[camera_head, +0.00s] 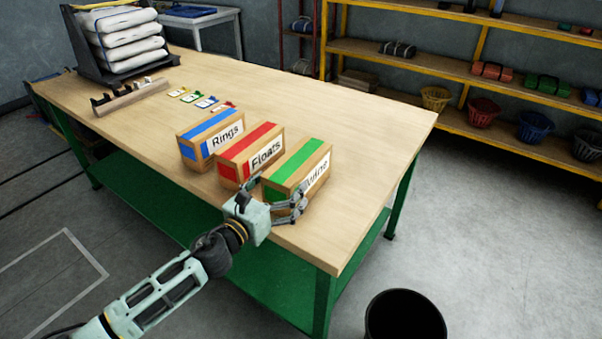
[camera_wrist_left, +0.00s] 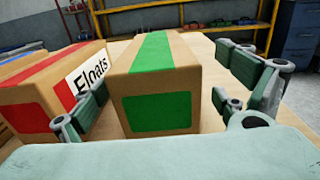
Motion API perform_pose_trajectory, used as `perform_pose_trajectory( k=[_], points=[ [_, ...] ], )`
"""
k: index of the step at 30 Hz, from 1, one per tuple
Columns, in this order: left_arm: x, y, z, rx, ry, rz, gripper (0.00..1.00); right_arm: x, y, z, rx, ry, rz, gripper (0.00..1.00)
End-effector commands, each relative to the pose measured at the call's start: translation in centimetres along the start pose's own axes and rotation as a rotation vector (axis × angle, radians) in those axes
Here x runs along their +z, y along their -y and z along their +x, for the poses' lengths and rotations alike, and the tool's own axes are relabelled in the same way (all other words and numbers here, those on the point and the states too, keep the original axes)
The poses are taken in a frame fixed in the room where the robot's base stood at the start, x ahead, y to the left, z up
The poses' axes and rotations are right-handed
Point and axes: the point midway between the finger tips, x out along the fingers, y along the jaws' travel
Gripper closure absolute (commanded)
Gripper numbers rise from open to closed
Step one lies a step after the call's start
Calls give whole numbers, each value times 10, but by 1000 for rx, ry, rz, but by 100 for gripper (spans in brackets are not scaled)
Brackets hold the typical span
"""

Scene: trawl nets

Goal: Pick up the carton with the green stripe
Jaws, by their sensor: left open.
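The carton with the green stripe (camera_head: 296,165) stands at the right end of a row of three cartons, near the table's front edge. Its label is partly hidden by my gripper. My left gripper (camera_head: 281,193) is open at the carton's near end. In the left wrist view the green-striped carton (camera_wrist_left: 160,85) stands between the open fingers (camera_wrist_left: 165,110), with the left finger between it and the red-striped carton. The fingers do not visibly press on it. My right gripper is not in view.
The red-striped "Floats" carton (camera_head: 248,152) stands close on the left, then the blue-striped "Rings" carton (camera_head: 209,138). The wooden table (camera_head: 370,135) is clear to the right. A black bin (camera_head: 404,318) stands on the floor in front. Shelves with baskets (camera_head: 482,110) line the back.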

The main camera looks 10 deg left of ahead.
Motion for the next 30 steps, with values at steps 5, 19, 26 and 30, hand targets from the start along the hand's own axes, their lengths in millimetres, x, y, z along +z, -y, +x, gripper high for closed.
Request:
perform_pose_trajectory(
  k=[5,19,26,30],
  points=[
    [1,-3,22,1,1,-4,8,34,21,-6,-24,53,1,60],
    [-2,-5,57,-1,0,-2,8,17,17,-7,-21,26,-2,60],
    [-2,-5,57,0,0,-3,22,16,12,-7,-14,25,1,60],
    [-2,-5,57,0,0,-3,34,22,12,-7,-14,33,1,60]
  ],
)
